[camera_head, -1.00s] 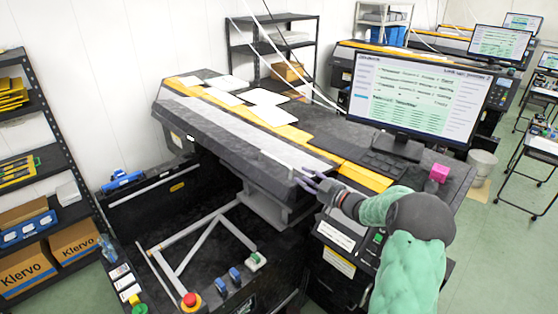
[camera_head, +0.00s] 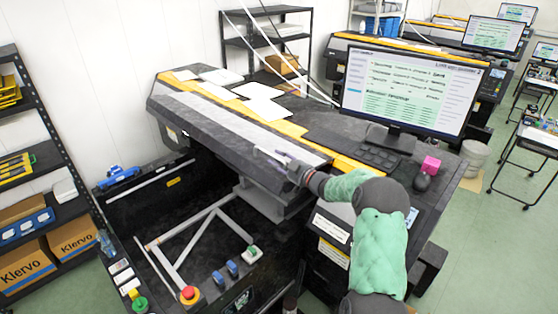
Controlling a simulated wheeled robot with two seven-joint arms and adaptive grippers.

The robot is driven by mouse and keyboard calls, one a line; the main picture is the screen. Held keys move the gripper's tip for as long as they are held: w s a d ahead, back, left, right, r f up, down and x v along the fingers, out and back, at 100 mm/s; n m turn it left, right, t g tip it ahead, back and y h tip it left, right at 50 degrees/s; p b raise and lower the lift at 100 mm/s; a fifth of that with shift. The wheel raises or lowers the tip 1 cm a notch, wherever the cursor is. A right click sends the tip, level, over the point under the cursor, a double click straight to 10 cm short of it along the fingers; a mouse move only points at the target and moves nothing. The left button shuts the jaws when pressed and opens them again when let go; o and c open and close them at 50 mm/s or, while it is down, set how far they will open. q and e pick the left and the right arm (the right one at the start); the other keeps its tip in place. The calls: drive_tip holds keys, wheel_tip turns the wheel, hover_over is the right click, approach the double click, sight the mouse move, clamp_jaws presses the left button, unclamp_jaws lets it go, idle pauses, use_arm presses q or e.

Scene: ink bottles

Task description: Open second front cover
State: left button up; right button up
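The printer's long front cover (camera_head: 225,125) is a dark panel with a pale grey strip, running from the upper left to the middle of the head view. It looks lowered, above the dark open bay. My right gripper (camera_head: 268,154) is at the right part of this cover, over its pale strip. Its thin fingers look spread apart with nothing between them. I cannot tell whether they touch the cover. My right arm hides part of the machine's right front. My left gripper is not in view.
A monitor (camera_head: 410,88), keyboard (camera_head: 378,157) and pink cube (camera_head: 431,165) are on the machine's right side. White sheets (camera_head: 222,77) lie on top. A metal frame (camera_head: 190,235) and red button (camera_head: 188,293) are below. A shelf stands at the left.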

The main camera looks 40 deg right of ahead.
sight(277, 174)
drive_tip(key=shift+s, duration=0.1)
clamp_jaws()
drive_tip(key=shift+n, duration=0.7)
drive_tip(key=f+b, duration=0.2)
drive_tip(key=b, duration=0.1)
drive_tip(key=a+f+b, duration=0.1)
drive_tip(key=f+b, duration=0.2)
drive_tip(key=shift+a+f, duration=0.15)
drive_tip(key=shift+f, duration=0.05)
drive_tip(key=shift+a+f+b, duration=0.15)
drive_tip(key=shift+f+b, duration=0.35)
drive_tip(key=shift+f, duration=0.1)
unclamp_jaws()
drive_tip(key=shift+s, duration=0.1)
